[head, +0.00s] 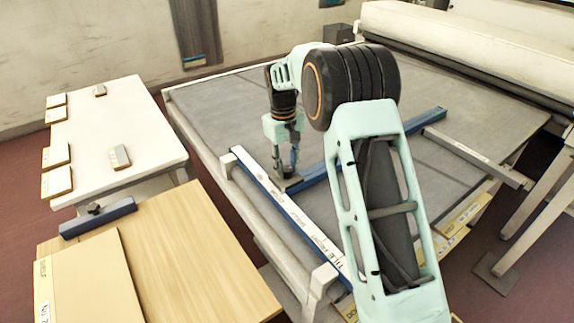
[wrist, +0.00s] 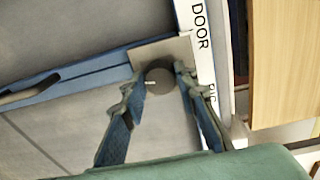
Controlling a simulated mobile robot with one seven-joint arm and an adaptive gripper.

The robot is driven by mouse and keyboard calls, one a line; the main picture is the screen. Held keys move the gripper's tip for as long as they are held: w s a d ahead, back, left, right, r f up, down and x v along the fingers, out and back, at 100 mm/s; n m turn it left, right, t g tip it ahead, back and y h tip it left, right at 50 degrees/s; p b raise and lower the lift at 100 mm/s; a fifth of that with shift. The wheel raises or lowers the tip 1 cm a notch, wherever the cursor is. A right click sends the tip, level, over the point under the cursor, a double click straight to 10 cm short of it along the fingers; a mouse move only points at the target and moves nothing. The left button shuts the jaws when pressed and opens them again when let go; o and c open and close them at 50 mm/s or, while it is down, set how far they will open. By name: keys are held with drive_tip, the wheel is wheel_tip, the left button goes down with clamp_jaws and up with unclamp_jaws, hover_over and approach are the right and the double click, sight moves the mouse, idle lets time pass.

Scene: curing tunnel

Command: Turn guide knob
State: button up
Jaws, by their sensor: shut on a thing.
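The guide knob (wrist: 159,78) is a dark round knob on a pale plate (wrist: 150,52) at the end of a blue bar (wrist: 75,75) in the wrist view. My gripper (wrist: 155,85) has its two blue fingers on either side of the knob, shut on it. In the head view my gripper (head: 286,167) reaches down to the near end of the blue guide bar (head: 320,176), beside the white labelled rail (head: 285,205). The knob is small and mostly hidden by the fingers there. My arm hides part of the guide bar.
A grey belt bed (head: 220,105) lies around the bar. A white table (head: 110,130) with small blocks and a wooden table (head: 190,250) with a blue bar (head: 98,217) stand at left.

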sight(285, 170)
drive_tip(key=shift+m, duration=0.9)
drive_tip(key=o, duration=1.2)
drive_tip(key=shift+c, duration=0.2)
wheel_tip(285, 170, up, 12)
drive_tip(key=shift+s+a, duration=0.15)
drive_tip(key=shift+a, duration=0.15)
